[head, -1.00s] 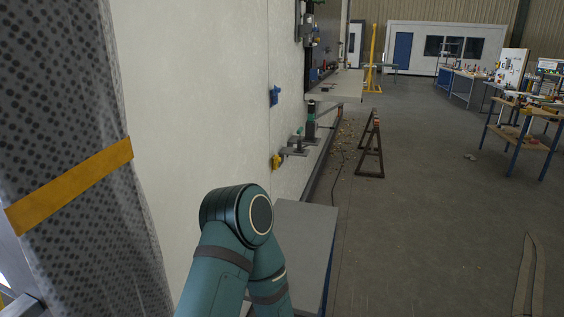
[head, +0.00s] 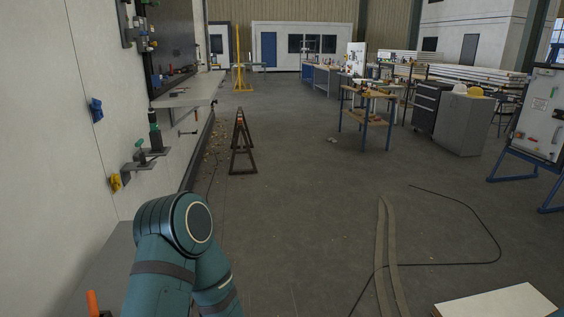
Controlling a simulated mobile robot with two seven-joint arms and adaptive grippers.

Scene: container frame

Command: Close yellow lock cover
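A small yellow part (head: 115,182), which looks like the yellow lock cover, is on the white wall panel at the left in the head view. It is too small to tell whether it is open or closed. A blue part (head: 96,109) of similar size sits above it on the same panel. One of my teal arms rises at the lower left, below and to the right of the yellow part. Neither of my grippers is in view.
A dark shelf bracket with a green-and-black tool (head: 155,135) juts from the wall beside the yellow part. A grey shelf (head: 190,90) projects farther back. A dark sawhorse (head: 242,145) stands on the floor.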

